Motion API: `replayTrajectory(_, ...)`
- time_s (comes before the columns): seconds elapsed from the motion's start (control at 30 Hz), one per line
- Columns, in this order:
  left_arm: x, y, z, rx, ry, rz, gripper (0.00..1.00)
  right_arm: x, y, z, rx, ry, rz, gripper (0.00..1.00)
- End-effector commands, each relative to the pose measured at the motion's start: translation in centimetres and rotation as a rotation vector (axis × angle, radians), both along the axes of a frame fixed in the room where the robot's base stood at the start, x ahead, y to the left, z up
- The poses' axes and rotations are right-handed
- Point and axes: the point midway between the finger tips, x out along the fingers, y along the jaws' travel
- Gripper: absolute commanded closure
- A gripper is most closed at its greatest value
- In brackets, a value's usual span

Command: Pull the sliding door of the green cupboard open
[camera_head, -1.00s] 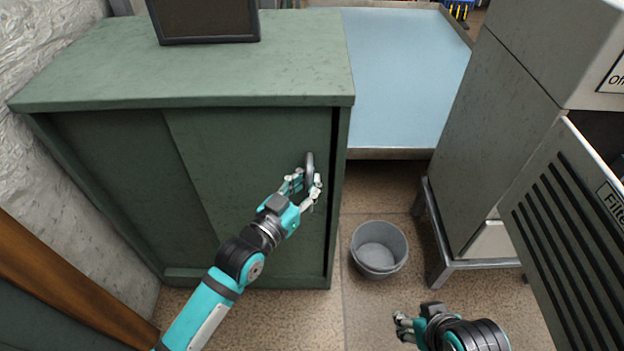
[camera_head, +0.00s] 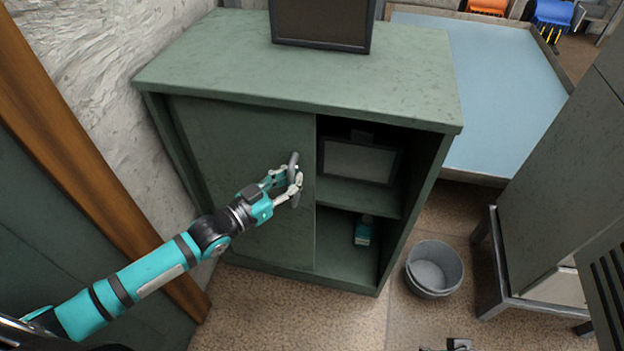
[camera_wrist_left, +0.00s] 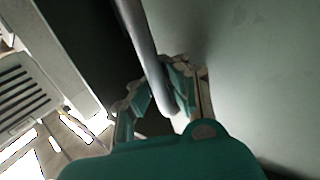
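The green cupboard (camera_head: 300,82) stands ahead. Its sliding door (camera_head: 235,145) is at the left side, so the right part of the front is open. My left gripper (camera_head: 287,187) is at the door's right edge, its fingers closed around the grey upright handle (camera_head: 295,160). In the left wrist view the handle (camera_wrist_left: 140,40) runs down between the fingers (camera_wrist_left: 155,98). Part of the handle is hidden by the fingers. Only a small part of my right gripper (camera_head: 455,345) shows at the bottom edge; its fingers cannot be made out.
Inside the opening, a dark-framed box (camera_head: 360,160) stands on a shelf and a teal bottle (camera_head: 363,230) stands below. A grey bucket (camera_head: 434,268) is on the floor at the right, near a metal stand (camera_head: 500,265). A wooden post (camera_head: 75,150) is at the left.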

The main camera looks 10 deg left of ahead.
Motion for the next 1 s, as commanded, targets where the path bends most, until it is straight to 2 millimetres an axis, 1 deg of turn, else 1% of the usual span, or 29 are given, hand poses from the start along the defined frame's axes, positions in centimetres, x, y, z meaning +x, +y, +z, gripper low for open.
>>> replayTrajectory(0.03,-0.50,0.03,-0.75,0.005,0.015,-0.007,1.00,0.01,0.02,-0.05,0.000,0.000,0.000,0.64)
replayTrajectory(0.17,-0.50,0.36,-0.72,0.005,0.012,-0.008,1.00,0.02,0.01,-0.08,0.000,0.000,0.000,0.64)
replayTrajectory(0.47,-0.51,0.35,-0.70,0.004,0.012,-0.008,1.00,0.03,0.00,-0.06,0.000,-0.001,0.000,0.64)
replayTrajectory(0.5,-0.51,0.33,-0.70,0.004,0.012,-0.008,0.92,0.04,0.00,-0.06,0.000,-0.001,0.000,0.64)
replayTrajectory(0.73,-0.34,0.44,-0.47,0.003,0.008,-0.006,0.62,0.05,0.01,-0.05,0.000,-0.001,0.000,0.64)
replayTrajectory(1.0,-0.30,0.54,-0.30,0.002,0.005,-0.004,0.62,-0.04,0.06,-0.12,0.002,0.002,0.001,0.64)
